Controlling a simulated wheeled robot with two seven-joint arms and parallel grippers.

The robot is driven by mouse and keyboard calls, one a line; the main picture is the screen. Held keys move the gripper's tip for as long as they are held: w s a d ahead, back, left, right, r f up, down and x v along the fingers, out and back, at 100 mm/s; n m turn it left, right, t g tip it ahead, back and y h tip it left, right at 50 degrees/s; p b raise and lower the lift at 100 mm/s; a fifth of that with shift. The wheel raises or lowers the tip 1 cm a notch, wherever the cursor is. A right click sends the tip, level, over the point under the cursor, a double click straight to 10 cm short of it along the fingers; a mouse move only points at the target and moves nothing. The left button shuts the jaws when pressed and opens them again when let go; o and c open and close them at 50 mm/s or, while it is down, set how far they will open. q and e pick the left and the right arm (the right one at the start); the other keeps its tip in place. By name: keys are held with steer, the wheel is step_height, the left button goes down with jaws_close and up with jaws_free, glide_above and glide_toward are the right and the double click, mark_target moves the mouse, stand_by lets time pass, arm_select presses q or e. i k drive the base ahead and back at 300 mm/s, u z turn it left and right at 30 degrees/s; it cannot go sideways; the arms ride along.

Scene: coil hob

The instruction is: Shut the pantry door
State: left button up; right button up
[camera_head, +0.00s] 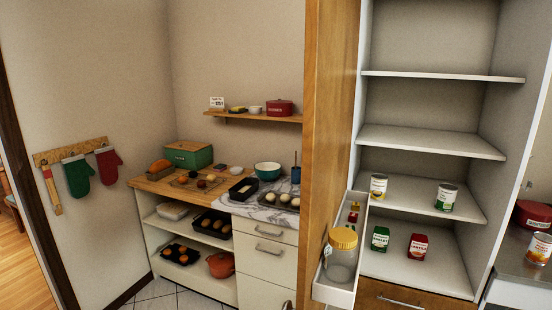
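The pantry door (328,110) is a tall wooden panel in the middle of the head view. It stands open at the left side of the white pantry cabinet (428,142), and its foot is cut off by the frame. A white bin (334,292) sits beside the door's right face and holds a large glass jar (342,262) with a yellow lid and several small items. The pantry's shelves are exposed. Neither my left nor my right gripper is in view.
Cans (446,197) and small boxes (418,246) stand inside the pantry. Left of the door is a counter (222,202) with trays, a teal bowl (268,171) and drawers. A wall shelf (254,117) hangs above. A red pot (534,214) is at the right edge.

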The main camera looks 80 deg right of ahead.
mark_target(332, 26)
steer(key=i, duration=1.35)
steer(key=z, duration=4)
steer(key=i, duration=0.5)
steer(key=u, duration=0.05)
steer(key=k, duration=0.5)
steer(key=u, duration=1.9)
steer(key=i, duration=1.15)
steer(key=z, duration=1.2)
